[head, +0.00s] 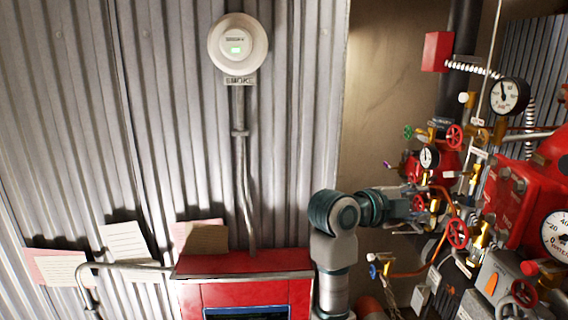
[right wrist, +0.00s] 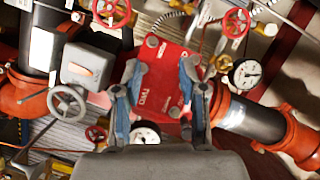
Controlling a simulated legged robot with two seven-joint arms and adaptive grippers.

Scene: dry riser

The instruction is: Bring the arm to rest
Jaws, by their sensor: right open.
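My right arm rises from the bottom centre of the head view and bends to the right. Its gripper (head: 418,200) reaches toward the red valves and pipes there, and its fingers are hard to pick out against them. In the right wrist view the gripper (right wrist: 161,75) is open, with its two blue-grey fingers apart. A red valve body (right wrist: 160,72) shows between and behind the fingers, with a small gauge (right wrist: 146,134) lower down. I see nothing held. I cannot tell the distance from the fingers to the valve body. My left gripper is not in view.
A red panel (head: 245,263) with a dark screen stands left of my arm. Pressure gauges (head: 509,96), red handwheels (head: 457,233) and copper pipes crowd the right side. A smoke detector (head: 238,44) hangs on the corrugated wall. Open space lies before the wall above my arm.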

